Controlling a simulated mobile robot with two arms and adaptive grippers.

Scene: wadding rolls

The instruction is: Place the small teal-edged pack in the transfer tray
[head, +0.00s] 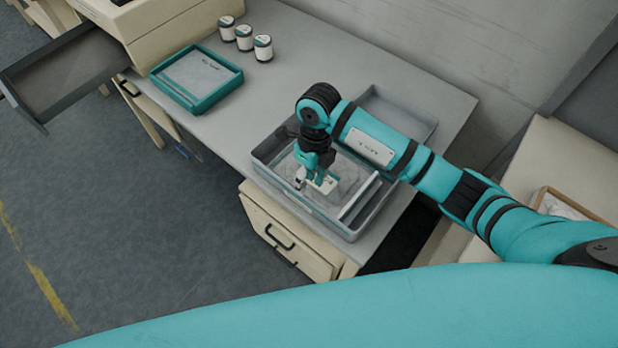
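My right gripper (317,179) points down into a grey divided tray (262,157) on the worktop. A small pale pack (326,186) shows at its fingertips, over the tray's larger compartment. It may be the small teal-edged pack, but its edge colour is too small to tell. Whether the fingers are closed on it cannot be told. A teal-rimmed tray (209,100) with a pale, labelled inside stands on the worktop to the left; I cannot tell which tray is the transfer tray. My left gripper is not in view.
Several white jars with dark bands (263,48) stand at the back of the worktop (320,62). An open drawer (70,72) juts out at the upper left. A wall runs behind. The worktop between the teal-rimmed tray and the grey tray is clear.

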